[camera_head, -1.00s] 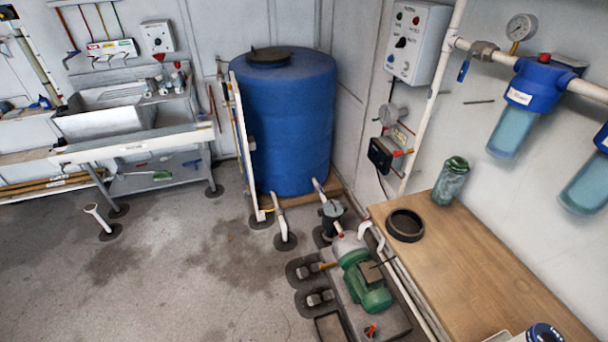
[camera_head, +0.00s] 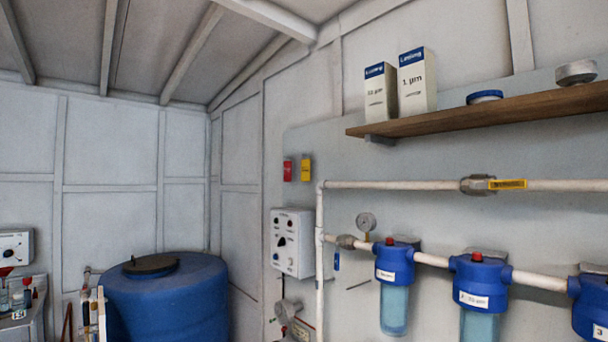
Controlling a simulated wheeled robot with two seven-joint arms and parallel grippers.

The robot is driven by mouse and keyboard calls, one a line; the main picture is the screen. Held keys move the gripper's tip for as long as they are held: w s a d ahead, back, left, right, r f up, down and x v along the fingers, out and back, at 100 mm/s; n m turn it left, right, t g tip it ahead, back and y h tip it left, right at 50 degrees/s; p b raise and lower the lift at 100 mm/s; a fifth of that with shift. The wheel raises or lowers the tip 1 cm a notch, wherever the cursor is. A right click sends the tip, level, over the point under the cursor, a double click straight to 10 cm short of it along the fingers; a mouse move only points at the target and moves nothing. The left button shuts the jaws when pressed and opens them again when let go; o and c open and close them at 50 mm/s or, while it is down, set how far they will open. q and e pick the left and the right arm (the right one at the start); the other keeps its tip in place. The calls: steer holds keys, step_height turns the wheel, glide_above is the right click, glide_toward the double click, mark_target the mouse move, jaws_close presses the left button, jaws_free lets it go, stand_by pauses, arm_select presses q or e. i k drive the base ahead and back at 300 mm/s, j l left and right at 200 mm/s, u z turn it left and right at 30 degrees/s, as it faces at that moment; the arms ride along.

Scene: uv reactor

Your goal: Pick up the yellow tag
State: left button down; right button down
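A yellow tag (camera_head: 305,169) hangs on the wall panel, just right of a red tag (camera_head: 287,170), above the white control box. Both tags look small and upright.
Below the tags is a white control box (camera_head: 292,242). White pipes (camera_head: 400,186) and blue filter housings (camera_head: 397,260) run along the right wall. A wooden shelf (camera_head: 480,113) holds boxes. A blue tank (camera_head: 170,305) stands lower left.

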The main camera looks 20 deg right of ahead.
mark_target(305, 162)
steer(key=i+j+u, duration=0.3)
steer(key=i, duration=0.4)
steer(key=i+u, duration=0.3)
steer(key=i, duration=0.4)
